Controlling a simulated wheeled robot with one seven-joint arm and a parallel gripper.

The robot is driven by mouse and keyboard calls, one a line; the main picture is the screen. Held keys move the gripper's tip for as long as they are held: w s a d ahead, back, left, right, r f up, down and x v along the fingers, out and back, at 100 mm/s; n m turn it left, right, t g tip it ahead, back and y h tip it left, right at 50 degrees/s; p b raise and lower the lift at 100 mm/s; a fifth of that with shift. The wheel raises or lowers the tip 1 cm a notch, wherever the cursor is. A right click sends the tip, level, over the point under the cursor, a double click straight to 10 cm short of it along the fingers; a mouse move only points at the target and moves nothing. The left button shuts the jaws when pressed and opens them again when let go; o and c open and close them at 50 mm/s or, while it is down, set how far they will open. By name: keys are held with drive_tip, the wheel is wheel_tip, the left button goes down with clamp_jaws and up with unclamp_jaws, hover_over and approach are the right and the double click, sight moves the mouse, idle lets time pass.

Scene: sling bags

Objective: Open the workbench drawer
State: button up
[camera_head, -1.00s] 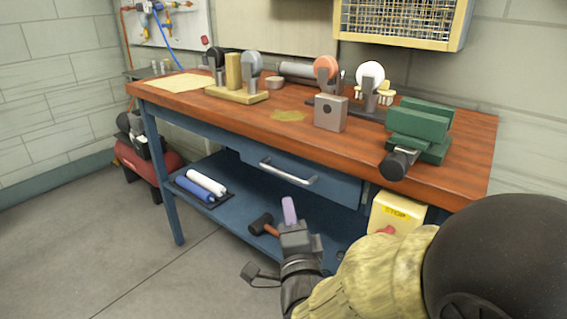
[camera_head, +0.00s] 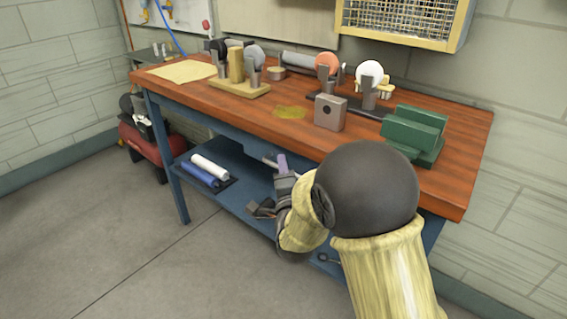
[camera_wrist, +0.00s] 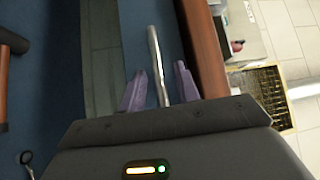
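The blue workbench (camera_head: 176,94) has a wooden top. Its drawer handle, a silver bar (camera_wrist: 155,62), stands upright in the wrist view between the two purple fingers of my gripper (camera_wrist: 158,88). The fingers are apart, with gaps on both sides of the bar. In the head view my gripper (camera_head: 282,163) is at the drawer front, just below the bench top edge. My arm hides most of the drawer (camera_head: 250,150) there, and the drawer looks closed.
Blue and white rolls (camera_head: 204,170) lie on the lower shelf. A green vise (camera_head: 415,132), a grey block (camera_head: 330,112) and a wooden stand (camera_head: 240,90) are on the bench top. A red compressor (camera_head: 150,145) stands at left. The floor in front is clear.

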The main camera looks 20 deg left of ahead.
drive_tip(key=shift+w, duration=0.15)
clamp_jaws()
drive_tip(key=shift+a, duration=0.1)
